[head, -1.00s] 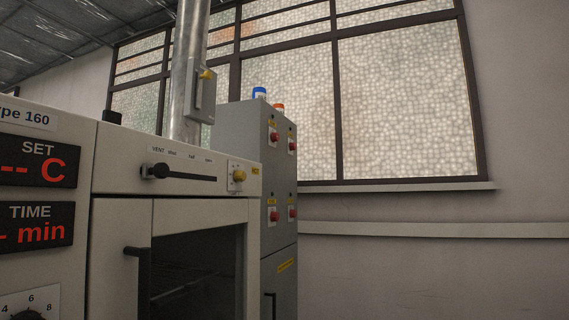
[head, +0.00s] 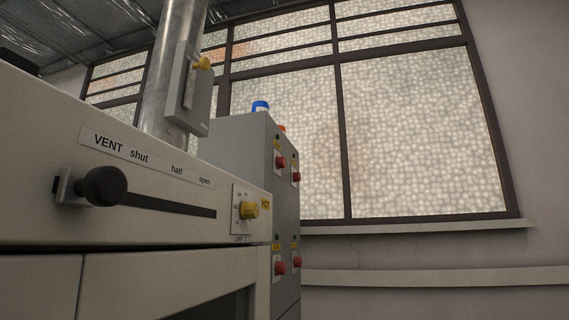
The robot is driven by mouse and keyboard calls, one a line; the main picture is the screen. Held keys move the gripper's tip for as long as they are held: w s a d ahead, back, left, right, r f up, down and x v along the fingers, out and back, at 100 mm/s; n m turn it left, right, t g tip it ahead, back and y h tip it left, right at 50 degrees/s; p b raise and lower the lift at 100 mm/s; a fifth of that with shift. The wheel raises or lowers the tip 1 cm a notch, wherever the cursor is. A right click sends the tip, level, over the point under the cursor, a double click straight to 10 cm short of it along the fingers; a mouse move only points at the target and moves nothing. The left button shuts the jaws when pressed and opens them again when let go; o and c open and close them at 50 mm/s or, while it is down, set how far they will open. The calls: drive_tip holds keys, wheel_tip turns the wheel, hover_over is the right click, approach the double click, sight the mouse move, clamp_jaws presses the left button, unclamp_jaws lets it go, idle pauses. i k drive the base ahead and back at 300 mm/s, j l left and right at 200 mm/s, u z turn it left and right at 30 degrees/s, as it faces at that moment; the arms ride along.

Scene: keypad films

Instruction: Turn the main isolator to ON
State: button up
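No label reading "main isolator" or "ON" can be made out. A tall grey cabinet (head: 245,140) stands behind the oven and carries several red rotary knobs on its right face. An upper red knob (head: 281,162) and a lower red knob (head: 280,268) show there, with small yellow labels too small to read. My gripper is not in view.
The oven (head: 150,238) fills the near left. Its black VENT slider knob (head: 105,186) sticks out at the left, "shut" end of its slot. A yellow dial (head: 249,209) sits at the panel's right end. A window ledge (head: 410,227) runs along the wall; space right of the cabinet looks clear.

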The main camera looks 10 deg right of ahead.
sight(280, 161)
drive_tip(key=l+u, duration=0.15)
drive_tip(key=u, duration=0.4)
drive_tip(key=i+l+u, duration=0.15)
drive_tip(key=l+u, duration=0.2)
drive_tip(key=l, duration=0.4)
drive_tip(key=l+u, duration=0.35)
drive_tip(key=l, duration=0.45)
